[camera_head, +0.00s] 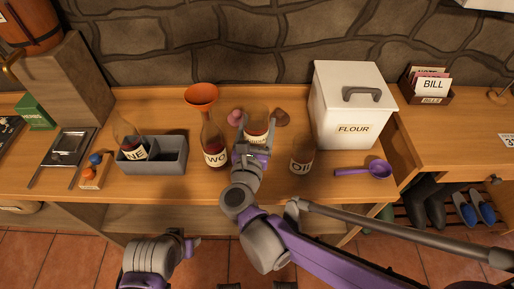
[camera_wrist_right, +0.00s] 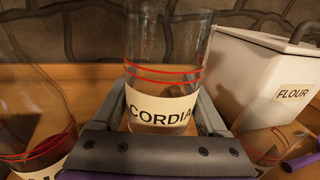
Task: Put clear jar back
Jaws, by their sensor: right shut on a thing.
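A clear glass jar (camera_head: 257,122) with red bands and a CORDIAL label stands upright at the middle of the wooden counter, toward the wall. My right gripper (camera_head: 254,146) has its fingers on either side of the jar and is shut on it. In the right wrist view the jar (camera_wrist_right: 165,62) sits between the two fingers (camera_wrist_right: 165,112). Its base is hidden by the gripper, so I cannot tell whether it touches the counter. My left arm shows at the bottom of the head view, away from the counter items; its gripper's fingers are not clear.
A white FLOUR bin (camera_head: 349,110) and purple scoop (camera_head: 366,170) lie further right.

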